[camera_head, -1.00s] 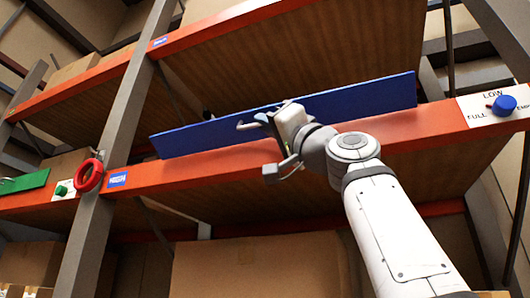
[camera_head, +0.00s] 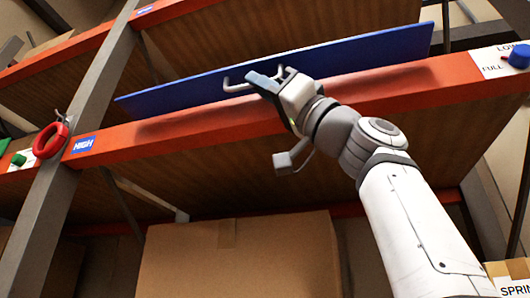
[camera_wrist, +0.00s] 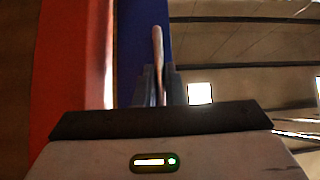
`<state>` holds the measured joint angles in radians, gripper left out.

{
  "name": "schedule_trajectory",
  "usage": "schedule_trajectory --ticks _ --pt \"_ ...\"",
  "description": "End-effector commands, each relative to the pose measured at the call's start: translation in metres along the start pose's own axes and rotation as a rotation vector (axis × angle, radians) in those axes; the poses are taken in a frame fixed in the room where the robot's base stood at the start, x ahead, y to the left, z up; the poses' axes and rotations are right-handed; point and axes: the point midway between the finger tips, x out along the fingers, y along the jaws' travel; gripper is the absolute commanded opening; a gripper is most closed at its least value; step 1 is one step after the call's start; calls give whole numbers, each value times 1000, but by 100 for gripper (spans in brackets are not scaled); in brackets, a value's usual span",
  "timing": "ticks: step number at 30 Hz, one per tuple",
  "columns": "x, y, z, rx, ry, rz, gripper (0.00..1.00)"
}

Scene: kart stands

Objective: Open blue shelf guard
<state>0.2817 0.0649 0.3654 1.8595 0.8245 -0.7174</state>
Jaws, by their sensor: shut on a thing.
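The blue shelf guard (camera_head: 370,58) is a long flat panel above the orange shelf beam in the head view. It now appears as a narrow slanted strip. Its pale bar handle (camera_head: 238,86) sticks out near the middle. My gripper (camera_head: 268,82) is at this handle, shut on it. In the wrist view, the handle (camera_wrist: 158,50) runs between my gripper's two dark fingers (camera_wrist: 158,85), with the blue panel (camera_wrist: 129,50) beside it. The fingers hide part of the handle.
The orange beam (camera_head: 200,124) runs below the guard. A grey upright (camera_head: 95,95) with a red ring (camera_head: 50,140) stands left. A blue knob (camera_head: 519,56) is at far right. A large cardboard box (camera_head: 240,262) sits below.

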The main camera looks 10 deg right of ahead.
Motion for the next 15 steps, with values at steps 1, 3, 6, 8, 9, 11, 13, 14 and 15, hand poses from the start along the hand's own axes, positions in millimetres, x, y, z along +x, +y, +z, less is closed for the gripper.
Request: schedule_trajectory --ticks 1,3,6,8,9,11,13,14,15 --pt "0 -4 -1 0 1 -7 0" --pt "0 -4 0 0 1 -8 0" --pt "0 -4 0 -1 0 -8 0" --pt "0 -4 -1 -2 0 -7 0" --pt "0 -4 -1 -2 0 -7 0" --pt "0 -4 -1 -3 0 -6 14" --pt "0 -4 -1 -4 0 -5 20" --pt "0 -3 -1 -4 0 -4 22" --pt "0 -3 -1 -4 0 -4 25"
